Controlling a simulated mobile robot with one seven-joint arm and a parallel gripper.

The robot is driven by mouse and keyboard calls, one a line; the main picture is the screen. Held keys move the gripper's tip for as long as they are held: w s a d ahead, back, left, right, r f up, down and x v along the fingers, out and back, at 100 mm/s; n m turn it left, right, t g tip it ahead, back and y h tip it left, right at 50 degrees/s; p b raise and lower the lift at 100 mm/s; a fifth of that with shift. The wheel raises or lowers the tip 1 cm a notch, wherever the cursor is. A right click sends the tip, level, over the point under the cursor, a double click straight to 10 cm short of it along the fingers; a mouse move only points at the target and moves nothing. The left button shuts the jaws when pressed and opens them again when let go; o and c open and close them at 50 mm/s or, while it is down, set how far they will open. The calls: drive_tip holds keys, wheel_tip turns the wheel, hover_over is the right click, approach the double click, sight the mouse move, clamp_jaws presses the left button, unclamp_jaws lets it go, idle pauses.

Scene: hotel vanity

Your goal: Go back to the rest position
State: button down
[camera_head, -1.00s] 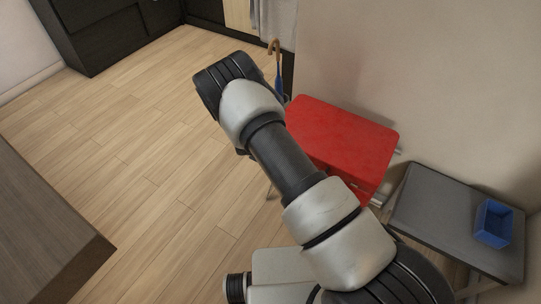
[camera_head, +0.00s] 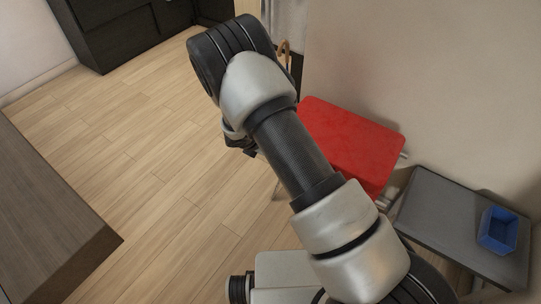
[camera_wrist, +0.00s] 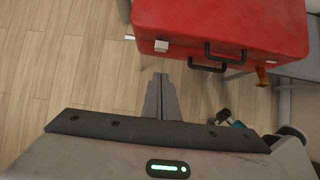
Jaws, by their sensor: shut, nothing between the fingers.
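My gripper (camera_wrist: 160,82) shows in the wrist view with its two narrow fingers together and nothing between them. It is over bare wooden floor, in front of a red case (camera_wrist: 220,25) with black handles, and apart from it in the picture. In the head view, my bent arm crosses the middle and hides part of the red case (camera_head: 350,137). The gripper's fingers are hidden behind the arm there.
A grey table (camera_head: 440,215) at the right holds a blue bin (camera_head: 497,231). A dark wooden top (camera_head: 45,220) fills the lower left. Dark drawers (camera_head: 115,30) stand at the back. The wooden floor (camera_head: 130,130) between is clear.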

drive_tip(key=shift+s+a+r, duration=0.1)
drive_tip(key=shift+s+r, duration=0.1)
drive_tip(key=shift+r, duration=0.65)
drive_tip(key=shift+r, duration=0.1)
